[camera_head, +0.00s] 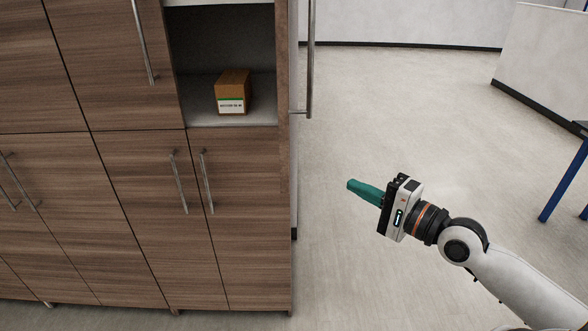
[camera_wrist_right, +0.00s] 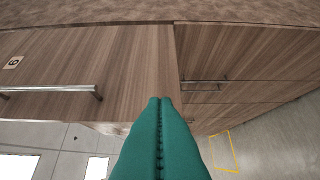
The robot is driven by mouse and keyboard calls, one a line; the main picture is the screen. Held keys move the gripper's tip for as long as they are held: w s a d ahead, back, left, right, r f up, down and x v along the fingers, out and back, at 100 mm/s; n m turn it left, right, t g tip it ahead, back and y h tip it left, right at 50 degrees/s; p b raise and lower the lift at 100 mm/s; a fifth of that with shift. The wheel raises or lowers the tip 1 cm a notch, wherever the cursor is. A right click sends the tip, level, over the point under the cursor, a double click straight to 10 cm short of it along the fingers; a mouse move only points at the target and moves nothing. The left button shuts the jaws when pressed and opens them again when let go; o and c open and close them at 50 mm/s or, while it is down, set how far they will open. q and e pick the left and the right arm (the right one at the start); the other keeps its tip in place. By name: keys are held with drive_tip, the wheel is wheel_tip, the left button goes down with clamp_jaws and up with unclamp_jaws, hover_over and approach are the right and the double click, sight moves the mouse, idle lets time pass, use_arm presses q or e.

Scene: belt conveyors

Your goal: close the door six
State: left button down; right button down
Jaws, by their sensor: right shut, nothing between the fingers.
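Door six (camera_wrist_right: 130,70), brown wood grain with a "6" label (camera_wrist_right: 14,62) and a metal bar handle (camera_wrist_right: 50,90), fills the left of the right wrist view. In the head view an upper door (camera_head: 283,70) stands open, seen nearly edge-on, with its handle (camera_head: 310,60) on the right side. The open compartment beside it shows its interior. My right gripper (camera_head: 366,190) is shut and empty, to the right of and below that door, apart from it. Its green fingers (camera_wrist_right: 160,115) lie together in the wrist view, pointing towards the cabinet. My left gripper is out of view.
A brown box (camera_head: 232,92) with a white and green label sits on the shelf in the open compartment. Closed lower doors (camera_head: 245,240) with bar handles are below. Open floor (camera_head: 420,110) lies to the right. A blue-legged table (camera_head: 563,180) stands at the far right.

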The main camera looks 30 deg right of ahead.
drive_tip(key=a+p+x, duration=0.1)
drive_tip(key=p+x, duration=0.1)
drive_tip(key=x, duration=0.4)
drive_tip(key=a+p+x, duration=0.1)
drive_tip(key=p+x, duration=0.2)
drive_tip(key=x, duration=0.3)
drive_tip(key=shift+s+a, duration=0.2)
drive_tip(key=shift+a, duration=0.2)
